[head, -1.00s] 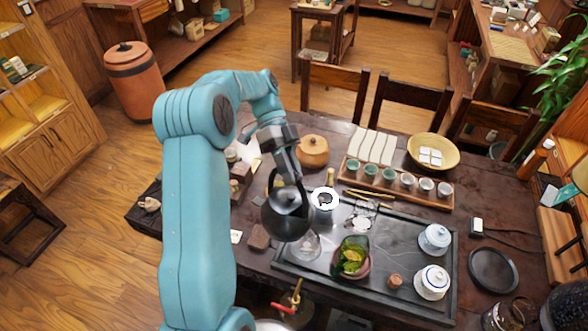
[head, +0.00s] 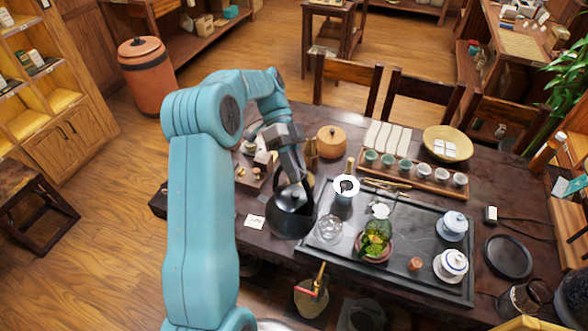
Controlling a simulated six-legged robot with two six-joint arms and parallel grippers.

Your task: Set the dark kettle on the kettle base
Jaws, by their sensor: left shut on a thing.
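The dark kettle (head: 291,213) hangs roughly upright from my left gripper (head: 299,178), which is shut on its handle. The kettle shows in front of the left end of the tea tray (head: 400,276); I cannot tell whether its bottom touches the table. A flat dark round disc (head: 508,256), which looks like the kettle base, lies bare on the table at the far right, well away from the kettle. My right gripper is not in view.
A glass pitcher (head: 329,229) and a green plant pot (head: 376,240) stand on the tray near the kettle. Lidded white cups (head: 451,266) stand between kettle and disc. A row of small cups (head: 424,178) is behind the tray. A small dark-and-white box (head: 491,214) lies behind the disc.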

